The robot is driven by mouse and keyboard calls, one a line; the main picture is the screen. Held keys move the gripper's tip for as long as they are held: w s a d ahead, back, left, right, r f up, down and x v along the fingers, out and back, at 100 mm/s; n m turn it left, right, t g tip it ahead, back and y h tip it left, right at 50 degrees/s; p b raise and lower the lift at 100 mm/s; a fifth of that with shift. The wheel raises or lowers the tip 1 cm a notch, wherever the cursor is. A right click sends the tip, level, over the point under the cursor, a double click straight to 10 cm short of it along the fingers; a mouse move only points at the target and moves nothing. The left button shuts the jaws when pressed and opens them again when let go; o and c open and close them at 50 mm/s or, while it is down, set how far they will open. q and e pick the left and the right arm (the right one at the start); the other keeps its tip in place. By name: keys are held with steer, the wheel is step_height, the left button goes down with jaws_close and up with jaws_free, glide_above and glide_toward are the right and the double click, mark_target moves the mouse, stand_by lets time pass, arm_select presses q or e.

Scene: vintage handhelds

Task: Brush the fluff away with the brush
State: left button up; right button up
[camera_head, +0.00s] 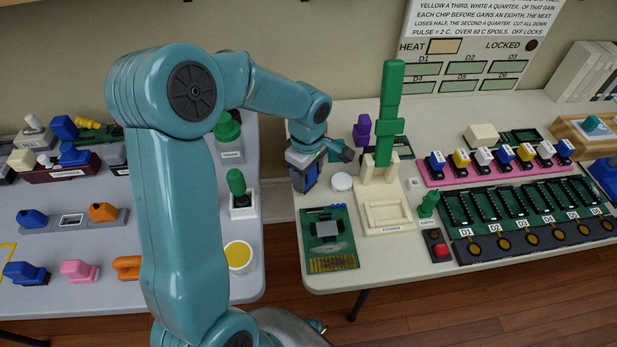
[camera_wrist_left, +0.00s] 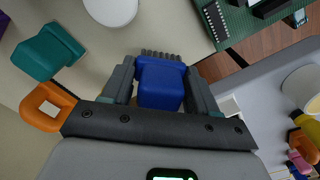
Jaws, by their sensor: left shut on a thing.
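My left gripper (camera_head: 311,172) is shut on a blue brush (camera_head: 311,182), over the near left part of the right-hand table. In the left wrist view the brush (camera_wrist_left: 161,84) sits between both fingers, with dark bristles at its far end. A green circuit board (camera_head: 318,262) with a grey square chip lies just in front of the gripper; part of it shows in the wrist view (camera_wrist_left: 235,28). A dark patch shows on the board beside the chip; I cannot tell whether it is fluff. The brush appears apart from the board. My right gripper is not in view.
A white round disc (camera_head: 342,182) lies right of the brush. A cream stand (camera_head: 386,216) with a tall green piece rises beyond it. A red button box (camera_head: 437,245) and a row of green slots (camera_head: 508,203) lie further right. A gap separates the two tables.

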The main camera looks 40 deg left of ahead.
arm_select(q)
steer(key=shift+r+p, duration=1.15)
steer(key=shift+r, duration=0.9)
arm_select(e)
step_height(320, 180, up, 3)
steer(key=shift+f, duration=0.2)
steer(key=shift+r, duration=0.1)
